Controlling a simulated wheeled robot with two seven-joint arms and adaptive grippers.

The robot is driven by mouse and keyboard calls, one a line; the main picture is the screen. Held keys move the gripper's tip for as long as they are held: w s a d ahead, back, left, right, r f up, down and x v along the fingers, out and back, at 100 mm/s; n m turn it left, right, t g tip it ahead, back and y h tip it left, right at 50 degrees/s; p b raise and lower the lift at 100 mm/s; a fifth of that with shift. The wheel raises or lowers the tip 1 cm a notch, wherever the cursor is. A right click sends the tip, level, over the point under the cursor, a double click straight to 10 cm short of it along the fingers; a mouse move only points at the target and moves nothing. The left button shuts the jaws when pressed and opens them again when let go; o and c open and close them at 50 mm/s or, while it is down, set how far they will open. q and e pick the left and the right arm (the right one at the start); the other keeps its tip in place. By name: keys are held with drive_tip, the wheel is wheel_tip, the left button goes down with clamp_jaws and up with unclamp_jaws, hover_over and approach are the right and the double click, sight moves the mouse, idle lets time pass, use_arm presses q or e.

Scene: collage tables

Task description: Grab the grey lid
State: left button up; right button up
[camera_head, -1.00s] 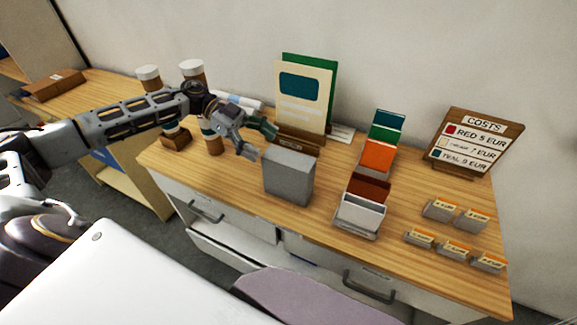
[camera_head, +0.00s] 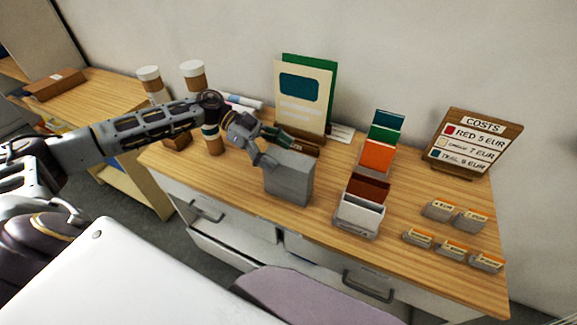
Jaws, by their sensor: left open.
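A grey box-shaped thing (camera_head: 289,179) stands upright near the front edge of the wooden table, left of its middle. Its top looks like the grey lid (camera_head: 292,158), but I cannot make out a seam between lid and box. My left gripper (camera_head: 278,152) reaches in from the left and is open. Its fingers are at the back left top edge of the grey box, one finger near the left corner and one behind the top. I cannot tell whether they touch it. My right gripper is not in view.
Behind the gripper a cream and green board (camera_head: 303,95) stands in a wooden holder. Coffee cups (camera_head: 193,76) stand on the left. A card rack (camera_head: 360,214) stands right of the box, with a costs sign (camera_head: 472,143) and several small labelled blocks (camera_head: 452,249) further right.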

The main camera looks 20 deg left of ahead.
use_arm(q)
drive_tip(key=shift+x, duration=1.1)
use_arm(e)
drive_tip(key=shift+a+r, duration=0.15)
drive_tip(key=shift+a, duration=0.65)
use_arm(q)
drive_tip(key=shift+c, duration=0.2)
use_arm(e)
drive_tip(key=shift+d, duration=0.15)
use_arm(q)
drive_tip(key=c, duration=1)
drive_tip(key=shift+c, duration=0.2)
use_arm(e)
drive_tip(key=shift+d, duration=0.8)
